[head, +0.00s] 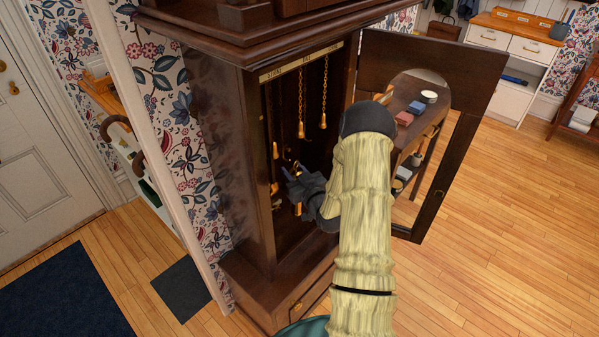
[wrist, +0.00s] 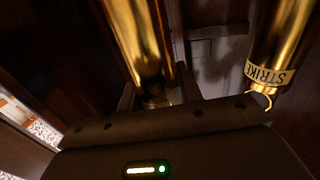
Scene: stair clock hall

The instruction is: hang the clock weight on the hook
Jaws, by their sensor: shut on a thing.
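My gripper (head: 292,174) is inside the open clock case (head: 225,150), low among the hanging chains. In the wrist view it is shut on a plain brass cylinder, the clock weight (wrist: 139,40), which stands up between the fingers. In the head view my gripper mostly hides this weight. A second brass cylinder labelled STRIKE (wrist: 280,40) is to the right in the wrist view, apart from the fingers, with a small ring at its lower end in the picture. Chains hang in the case with brass end pieces (head: 323,122) (head: 301,130). Which end piece is the hook is too small to tell.
The glazed clock door (head: 480,90) stands open to the right, close beside my arm. The case's side walls leave a narrow opening. A dark mat (head: 182,290) lies on the floor at left. Wooden floor (head: 500,220) is free at right.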

